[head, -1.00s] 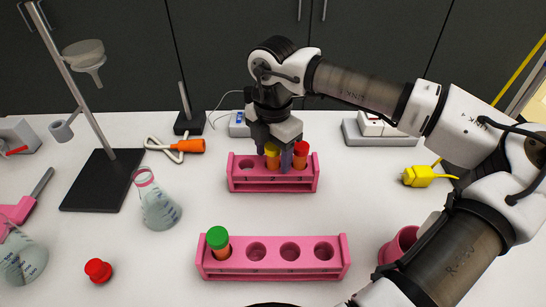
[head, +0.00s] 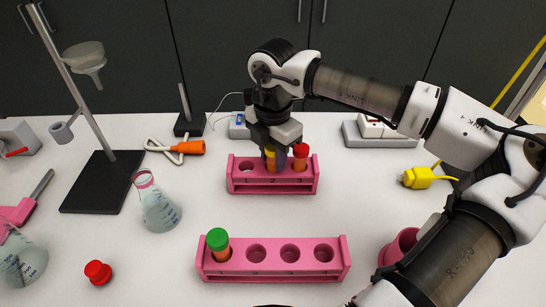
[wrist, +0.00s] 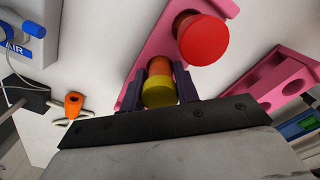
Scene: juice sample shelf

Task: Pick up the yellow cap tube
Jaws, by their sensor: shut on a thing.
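The yellow cap tube (head: 271,161) has an orange body and stands in the back pink rack (head: 273,187). My gripper (head: 273,158) is over that rack, shut on this tube, with one dark finger on each side. In the wrist view the yellow cap (wrist: 160,91) sits between the fingers, just beyond the gripper's dark edge. A red cap tube (head: 300,159) stands in the same rack, just right of my gripper. It also shows in the wrist view (wrist: 203,40), close to the right finger. The tube's lower end is hidden by the rack.
A front pink rack (head: 273,268) holds a green cap tube (head: 218,245) at its left end; its other holes are empty. A loose red cap (head: 98,272), a flask (head: 157,208) and a stand (head: 102,185) are at left. A yellow plug (head: 424,177) lies at right.

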